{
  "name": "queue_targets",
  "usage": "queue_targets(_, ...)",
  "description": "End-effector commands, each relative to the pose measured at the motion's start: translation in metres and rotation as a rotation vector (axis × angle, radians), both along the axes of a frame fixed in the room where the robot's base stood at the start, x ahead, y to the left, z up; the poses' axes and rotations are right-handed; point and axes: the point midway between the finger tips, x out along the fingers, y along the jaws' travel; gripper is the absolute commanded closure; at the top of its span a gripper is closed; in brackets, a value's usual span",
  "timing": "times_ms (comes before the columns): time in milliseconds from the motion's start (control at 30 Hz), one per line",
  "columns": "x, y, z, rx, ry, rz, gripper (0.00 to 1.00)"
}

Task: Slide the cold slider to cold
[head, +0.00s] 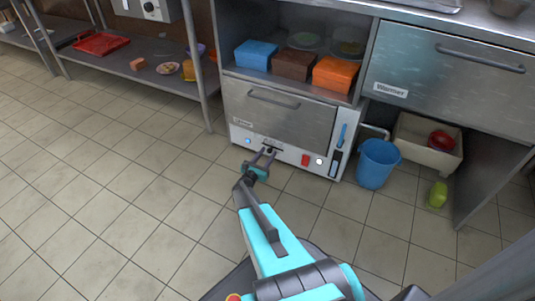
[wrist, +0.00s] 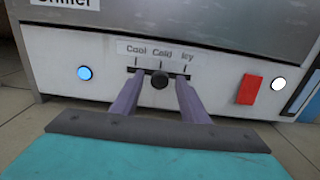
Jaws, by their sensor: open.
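The chiller (head: 275,125) is a low grey-fronted unit under the counter, with a white control strip along its bottom. On the strip, in the wrist view, the slider's round black knob (wrist: 159,81) sits in a dark horizontal slot. The labels Cool, Cold and Icy (wrist: 160,51) are printed above, each with a tick. The knob appears under the Cold tick. My gripper (head: 265,155) is open at the strip. In the wrist view its fingers (wrist: 159,92) are on either side of the knob, with a gap to each; whether they reach its depth I cannot tell.
A blue light (wrist: 85,73) is left of the slider. A red switch (wrist: 248,91) and a white light (wrist: 278,84) are to its right. A blue bucket (head: 376,165) stands right of the chiller. Tiled floor (head: 120,210) is clear to the left.

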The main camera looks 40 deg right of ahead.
Motion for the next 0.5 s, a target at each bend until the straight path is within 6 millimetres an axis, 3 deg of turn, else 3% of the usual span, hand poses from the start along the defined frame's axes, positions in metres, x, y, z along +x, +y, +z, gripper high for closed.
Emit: queue_targets(500,-0.024,0.074,0.004,0.001,0.000,0.003,0.59)
